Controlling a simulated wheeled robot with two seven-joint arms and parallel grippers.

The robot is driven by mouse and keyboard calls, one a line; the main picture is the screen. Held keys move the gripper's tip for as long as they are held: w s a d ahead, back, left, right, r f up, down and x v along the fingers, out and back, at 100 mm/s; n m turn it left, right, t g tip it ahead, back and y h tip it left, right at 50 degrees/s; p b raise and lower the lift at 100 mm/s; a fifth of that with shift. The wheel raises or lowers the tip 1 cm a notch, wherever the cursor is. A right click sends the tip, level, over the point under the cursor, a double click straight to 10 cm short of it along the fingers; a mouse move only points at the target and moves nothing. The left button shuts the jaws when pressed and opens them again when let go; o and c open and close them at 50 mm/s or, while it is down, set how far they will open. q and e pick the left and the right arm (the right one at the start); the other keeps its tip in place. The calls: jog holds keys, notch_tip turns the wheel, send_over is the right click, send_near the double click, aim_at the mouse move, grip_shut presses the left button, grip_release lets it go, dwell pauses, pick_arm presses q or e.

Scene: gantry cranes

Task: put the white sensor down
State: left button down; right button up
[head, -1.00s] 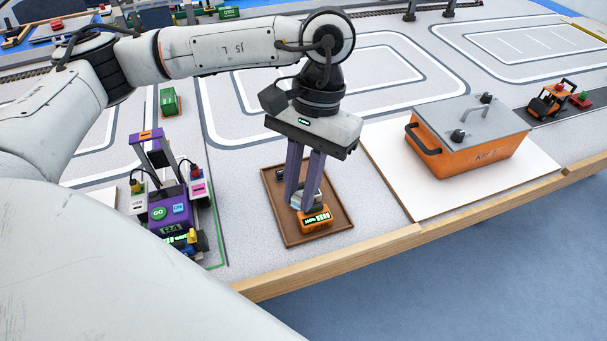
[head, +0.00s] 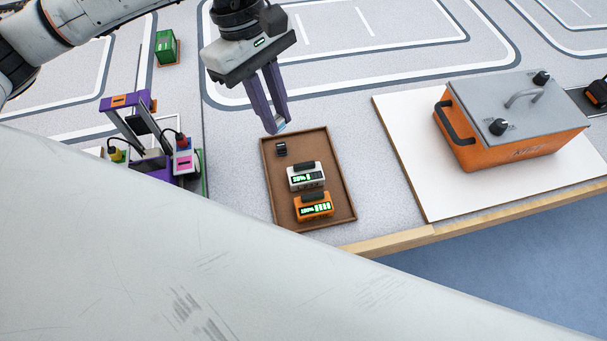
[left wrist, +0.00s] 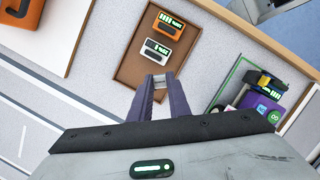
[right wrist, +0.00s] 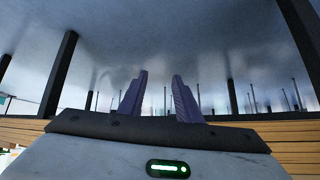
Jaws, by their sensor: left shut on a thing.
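My left gripper (head: 277,128) is shut on a small pale thing, taken as the white sensor (left wrist: 160,82); the fingers hide most of it. In the head view it is at the far edge of the brown tray (head: 343,180), apparently above the surface. In the left wrist view the fingertips overlap the tray's near edge. The tray holds a small black block (head: 281,149), a white battery-like pack (head: 306,177) with a green display, and an orange pack (head: 314,208). My right gripper (right wrist: 158,98) is open and empty, away from the tray.
A purple gantry machine (head: 128,104) with white boxes stands left of the tray. An orange case with a grey lid (head: 515,115) sits on a white board (head: 415,185) at the right. A green block (head: 166,47) is further back. Clear table lies between tray and board.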

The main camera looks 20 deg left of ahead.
pick_arm(q)
jog(key=w+d+f+n+t, duration=0.1)
jog(key=w+n+t, duration=0.1)
jog(key=n, duration=0.6)
jog(key=n+t+y+b, duration=0.25)
jog(key=n+y, duration=0.25)
jog(key=n, duration=1.6)
send_over(314, 148)
notch_tip(314, 148, down, 2)
jog(key=shift+g, duration=0.55)
notch_tip(314, 148, down, 5)
jog(key=shift+a+f, duration=0.1)
jog(key=shift+f, duration=0.65)
notch_tip(314, 148, down, 3)
jog(key=shift+f+p, duration=0.1)
jog(key=shift+p, duration=0.2)
